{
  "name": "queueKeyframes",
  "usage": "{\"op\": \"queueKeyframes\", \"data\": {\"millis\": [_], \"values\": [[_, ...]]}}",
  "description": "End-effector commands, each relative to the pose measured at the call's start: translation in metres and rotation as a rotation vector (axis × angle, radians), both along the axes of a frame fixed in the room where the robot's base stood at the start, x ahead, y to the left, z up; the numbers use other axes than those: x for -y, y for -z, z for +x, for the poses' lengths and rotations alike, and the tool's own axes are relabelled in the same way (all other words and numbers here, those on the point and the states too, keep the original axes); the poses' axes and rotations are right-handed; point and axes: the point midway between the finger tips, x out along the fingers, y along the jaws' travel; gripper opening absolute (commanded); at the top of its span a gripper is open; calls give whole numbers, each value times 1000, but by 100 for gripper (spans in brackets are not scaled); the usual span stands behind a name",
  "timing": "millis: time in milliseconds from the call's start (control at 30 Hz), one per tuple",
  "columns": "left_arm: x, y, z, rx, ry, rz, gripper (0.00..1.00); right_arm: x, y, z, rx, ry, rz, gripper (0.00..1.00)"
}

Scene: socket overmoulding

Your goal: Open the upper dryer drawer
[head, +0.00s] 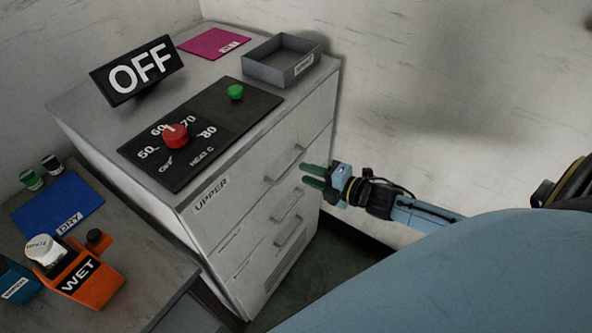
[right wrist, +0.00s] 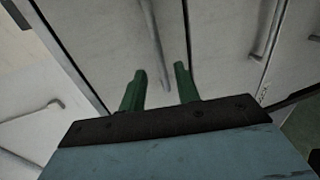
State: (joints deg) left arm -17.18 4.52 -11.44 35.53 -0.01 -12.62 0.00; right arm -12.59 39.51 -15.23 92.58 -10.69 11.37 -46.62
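The grey dryer cabinet (head: 225,262) stands in the middle of the head view, with its drawers stacked on the front face. The upper drawer (head: 250,172) carries the label UPPER and a bar handle (head: 285,166); it looks closed. My right gripper (head: 306,175) is just right of that handle, apart from it or nearly so. Its two green fingers are spread with nothing between them. In the right wrist view the gripper (right wrist: 160,80) points at the cabinet front, and a bar handle (right wrist: 154,40) lies ahead between the fingertips. My left gripper is not in view.
The cabinet top holds an OFF sign (head: 138,71), a control panel (head: 198,130) with a red knob and green button, a grey tray (head: 266,71) and a pink mat (head: 213,43). A side table (head: 150,262) at left holds an orange WET holder (head: 90,278) and a blue DRY mat (head: 56,205).

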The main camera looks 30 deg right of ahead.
Motion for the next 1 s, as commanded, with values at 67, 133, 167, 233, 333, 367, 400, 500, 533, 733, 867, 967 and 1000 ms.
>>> {"op": "queueKeyframes", "data": {"millis": [67, 133, 167, 233, 333, 367, 400, 500, 533, 733, 867, 967, 1000], "values": [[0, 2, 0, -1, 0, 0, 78, -5, 2, 13, 3, 1, 1, 32], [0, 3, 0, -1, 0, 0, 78, -9, 4, 22, 1, 1, 0, 32], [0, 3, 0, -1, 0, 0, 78, -10, 6, 25, 1, 2, 1, 32], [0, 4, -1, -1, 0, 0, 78, -13, 8, 32, -1, 2, 1, 32], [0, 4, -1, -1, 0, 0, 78, -16, 9, 38, -1, 1, 2, 32], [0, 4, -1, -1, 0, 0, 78, -16, 10, 39, -2, 1, 1, 32], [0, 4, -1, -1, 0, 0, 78, -17, 10, 41, -2, 1, 1, 32], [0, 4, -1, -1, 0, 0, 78, -18, 10, 42, -2, 1, 1, 32], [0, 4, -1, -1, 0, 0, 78, -18, 10, 42, -2, 1, 1, 32], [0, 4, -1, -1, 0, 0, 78, -18, 10, 42, -2, 1, 1, 31], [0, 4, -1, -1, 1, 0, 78, -18, 10, 42, -2, 1, 1, 14], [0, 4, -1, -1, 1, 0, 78, -18, 10, 42, -2, 1, 1, 1], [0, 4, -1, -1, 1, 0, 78, -18, 10, 42, -2, 1, 1, 0]]}}
